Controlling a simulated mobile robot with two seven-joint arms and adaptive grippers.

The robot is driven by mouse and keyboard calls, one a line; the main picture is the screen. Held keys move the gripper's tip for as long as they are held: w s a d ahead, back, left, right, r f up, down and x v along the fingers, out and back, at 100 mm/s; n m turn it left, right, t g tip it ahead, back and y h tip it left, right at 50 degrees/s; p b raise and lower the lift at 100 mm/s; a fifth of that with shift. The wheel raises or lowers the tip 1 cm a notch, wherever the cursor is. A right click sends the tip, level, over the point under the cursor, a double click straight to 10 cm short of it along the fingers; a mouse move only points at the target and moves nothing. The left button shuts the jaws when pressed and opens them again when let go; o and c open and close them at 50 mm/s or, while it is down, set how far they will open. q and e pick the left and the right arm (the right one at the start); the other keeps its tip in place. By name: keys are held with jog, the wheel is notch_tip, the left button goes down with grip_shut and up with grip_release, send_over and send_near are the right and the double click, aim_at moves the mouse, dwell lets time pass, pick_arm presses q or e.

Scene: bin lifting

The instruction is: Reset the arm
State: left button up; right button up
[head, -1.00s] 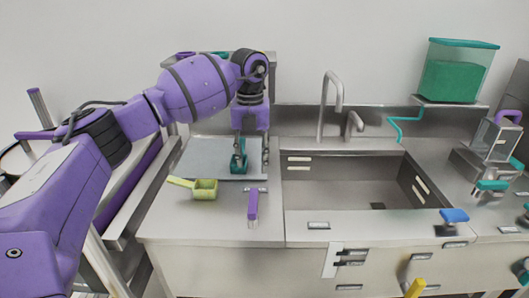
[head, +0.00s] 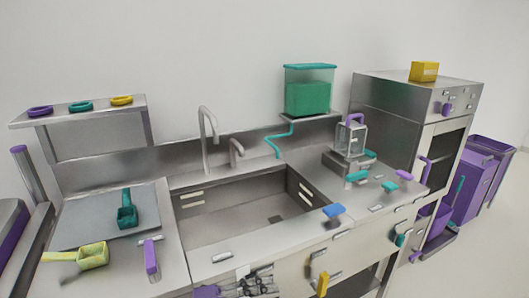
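A gripper that appears to be my left one (head: 250,284) shows at the bottom edge, in front of the sink counter, with a bit of purple arm at its left. It is cut off and blurred against the cabinet front, so I cannot tell whether its fingers are open or shut. The teal scoop (head: 126,212) stands on the grey board (head: 80,222) at the left, apart from the gripper. The yellow-green scoop (head: 93,256) lies on the counter in front of it. My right gripper is out of view.
The sink (head: 250,208) with its faucet (head: 209,140) is in the middle. A shelf (head: 85,118) holds three rings at the upper left. A green-filled container (head: 308,95) stands on a ledge. A tall steel cabinet (head: 400,110) and purple bins (head: 478,190) are at the right.

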pick_arm(q)
jog(key=s+a+f+n+t+y+p, duration=0.1)
jog(key=s+a+f+n+t+y, duration=0.45)
jog(key=n, duration=0.45)
jog(key=s+a+f+n+t+y, duration=0.35)
jog(key=a+f+n+y, duration=0.4)
jog(key=n, duration=0.25)
jog(key=s+a+f+n+g+y, duration=0.1)
jog(key=s+a+f+n+g, duration=0.1)
jog(key=s+f, duration=0.3)
jog(key=s+a+f+n+g+y, duration=0.2)
jog(key=s+f, duration=0.4)
jog(key=s, duration=0.7)
jog(key=shift+a+n+g+y+p, duration=0.35)
jog(key=shift+a+n+g, duration=0.15)
jog(key=shift+a+n, duration=0.6)
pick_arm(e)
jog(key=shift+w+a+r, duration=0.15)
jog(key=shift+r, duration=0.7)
pick_arm(q)
jog(key=shift+a, duration=0.15)
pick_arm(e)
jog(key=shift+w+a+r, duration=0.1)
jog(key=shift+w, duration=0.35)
pick_arm(q)
jog(key=shift+r, duration=0.1)
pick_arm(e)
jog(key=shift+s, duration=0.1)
